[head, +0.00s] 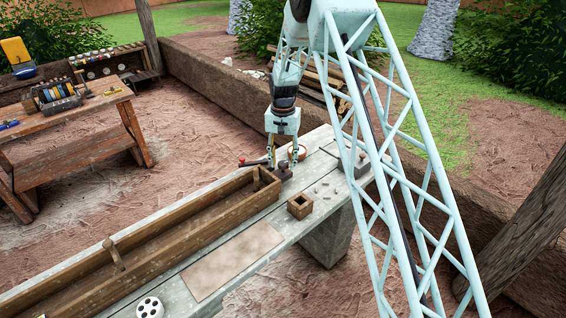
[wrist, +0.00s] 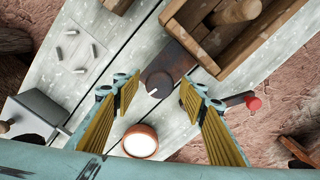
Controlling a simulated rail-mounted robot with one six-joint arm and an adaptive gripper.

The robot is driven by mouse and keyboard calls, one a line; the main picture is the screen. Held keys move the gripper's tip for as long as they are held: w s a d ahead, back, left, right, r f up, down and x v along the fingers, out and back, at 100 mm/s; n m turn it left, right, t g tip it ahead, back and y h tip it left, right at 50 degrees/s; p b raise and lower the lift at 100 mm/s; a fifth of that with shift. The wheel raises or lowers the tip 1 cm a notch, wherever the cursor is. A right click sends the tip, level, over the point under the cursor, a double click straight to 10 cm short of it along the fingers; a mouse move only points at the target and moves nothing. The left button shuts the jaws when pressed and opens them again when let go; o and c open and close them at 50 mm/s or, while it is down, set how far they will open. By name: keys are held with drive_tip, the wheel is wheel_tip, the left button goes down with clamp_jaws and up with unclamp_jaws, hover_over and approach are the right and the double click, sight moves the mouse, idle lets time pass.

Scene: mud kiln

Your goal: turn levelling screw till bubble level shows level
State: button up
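A dark round knob with a white mark (wrist: 160,83), which looks like the levelling screw, sits on a rusty brown plate (wrist: 181,58) at the trough's end. My gripper (wrist: 158,90) is open, its yellow-padded fingers on either side of the knob with a visible gap each side. In the head view my gripper (head: 284,164) points down over the bench end. A round copper-rimmed disc with a pale face (wrist: 140,141), seemingly the bubble level, lies beside the knob; it also shows behind my gripper in the head view (head: 297,152). I cannot make out a bubble.
A red-tipped dark rod (wrist: 252,102) sticks out past my right finger. The long wooden trough (head: 140,243) runs along the grey bench. A small wooden box (head: 300,206) and several small pale pegs (wrist: 70,47) lie on the bench. A grey block (wrist: 30,118) stands at left.

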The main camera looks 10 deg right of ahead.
sight(283, 164)
drive_tip(key=shift+r, duration=0.1)
wheel_tip(283, 164, up, 12)
idle(0.9)
idle(0.3)
